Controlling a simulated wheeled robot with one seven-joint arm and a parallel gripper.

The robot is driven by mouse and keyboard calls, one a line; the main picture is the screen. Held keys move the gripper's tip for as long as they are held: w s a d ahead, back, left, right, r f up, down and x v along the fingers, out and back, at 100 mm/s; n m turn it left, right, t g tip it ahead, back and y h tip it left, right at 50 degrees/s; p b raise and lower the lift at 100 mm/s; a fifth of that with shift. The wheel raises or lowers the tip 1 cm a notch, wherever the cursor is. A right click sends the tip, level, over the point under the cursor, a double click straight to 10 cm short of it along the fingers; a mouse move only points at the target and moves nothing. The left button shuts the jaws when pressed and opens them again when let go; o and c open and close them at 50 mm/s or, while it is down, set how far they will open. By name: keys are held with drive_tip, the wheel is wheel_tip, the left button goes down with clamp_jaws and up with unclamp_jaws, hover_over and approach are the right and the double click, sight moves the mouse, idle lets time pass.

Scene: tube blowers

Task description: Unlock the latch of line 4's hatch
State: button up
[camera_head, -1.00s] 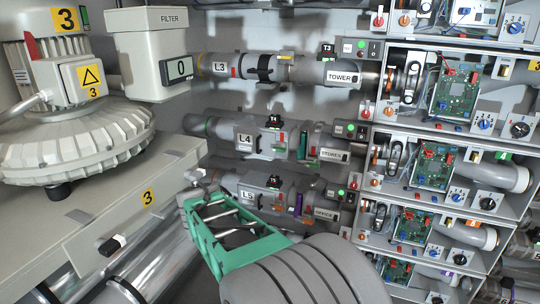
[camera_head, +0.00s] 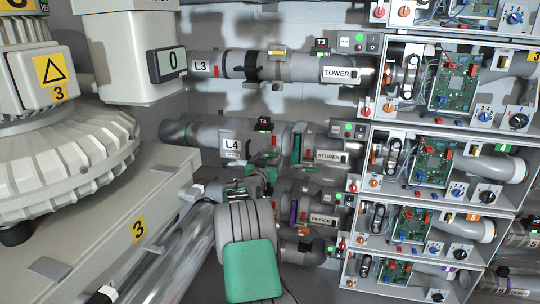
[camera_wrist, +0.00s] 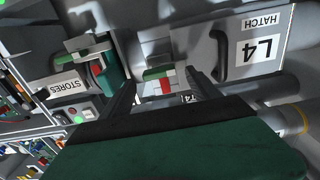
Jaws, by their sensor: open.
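Line 4's pipe (camera_head: 205,134) carries an L4 label in the head view. In the wrist view, upside down, the L4 hatch (camera_wrist: 236,75) is a grey plate with a dark bar handle (camera_wrist: 220,45). Left of the handle is a small latch-like part (camera_wrist: 160,73) with green, red and white pieces. Whether it is locked I cannot tell. My gripper (camera_wrist: 160,95) is open, with its two dark fingers on either side of this part. No contact is visible. In the head view my gripper (camera_head: 264,163) is at the L4 pipe, partly hidden by my arm.
The STORES pipe end (camera_head: 328,156) is close on the right. Line 3's pipe (camera_head: 240,65) runs above, and the OFFICE pipe (camera_head: 320,219) below. Open boxes with circuit boards (camera_head: 437,157) stand right. A large blower (camera_head: 60,150) fills the left.

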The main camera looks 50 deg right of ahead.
sight(270, 153)
drive_tip(key=shift+x, duration=1.2)
drive_tip(key=shift+s, duration=0.1)
drive_tip(key=shift+c, duration=0.4)
drive_tip(key=c, duration=1.3)
